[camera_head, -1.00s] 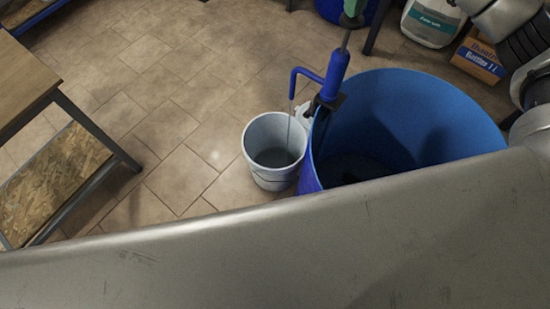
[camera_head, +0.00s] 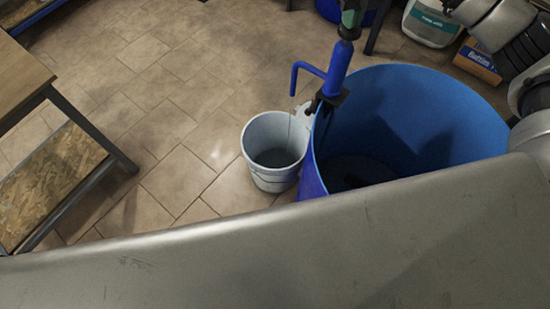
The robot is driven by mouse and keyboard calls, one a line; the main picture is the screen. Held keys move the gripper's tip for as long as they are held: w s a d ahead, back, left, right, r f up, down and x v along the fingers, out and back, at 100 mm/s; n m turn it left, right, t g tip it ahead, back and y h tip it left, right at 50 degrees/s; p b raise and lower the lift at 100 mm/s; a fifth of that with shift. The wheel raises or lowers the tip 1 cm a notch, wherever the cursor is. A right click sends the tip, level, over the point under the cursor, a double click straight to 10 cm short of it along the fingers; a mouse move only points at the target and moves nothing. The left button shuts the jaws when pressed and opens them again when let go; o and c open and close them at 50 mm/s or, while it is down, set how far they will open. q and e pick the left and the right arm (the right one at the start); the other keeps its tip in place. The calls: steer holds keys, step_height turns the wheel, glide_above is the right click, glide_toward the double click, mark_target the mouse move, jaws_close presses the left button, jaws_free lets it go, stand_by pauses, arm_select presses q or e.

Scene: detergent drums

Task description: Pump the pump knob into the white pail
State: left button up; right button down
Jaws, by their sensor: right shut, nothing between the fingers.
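The white pail (camera_head: 273,153) stands upright on the tiled floor, touching or very near the left side of the blue drum (camera_head: 412,112). The blue hand pump (camera_head: 339,66) is fixed at the drum's rim, and its bent spout (camera_head: 306,68) points down over the pail. A faint thin streak shows under the spout, inside the pail. The green pump knob (camera_head: 351,17) sits low, close to the pump body. My right gripper (camera_head: 352,4) is shut and empty at the top edge, at the knob; most of it is cut off. My left gripper is out of view.
A wooden table (camera_head: 25,75) with a lower shelf stands at the left. A white jug (camera_head: 430,24) and an orange box (camera_head: 477,62) stand behind the drum at the upper right. The floor left of the pail is clear.

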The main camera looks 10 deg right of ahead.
steer(key=shift+s, duration=0.1)
step_height(320, 180, up, 12)
steer(key=p, duration=0.8)
steer(key=shift+r, duration=0.2)
stand_by(0.5)
step_height(320, 180, up, 6)
steer(key=p, duration=0.4)
steer(key=shift+f, duration=0.1)
steer(key=shift+f, duration=0.1)
stand_by(0.4)
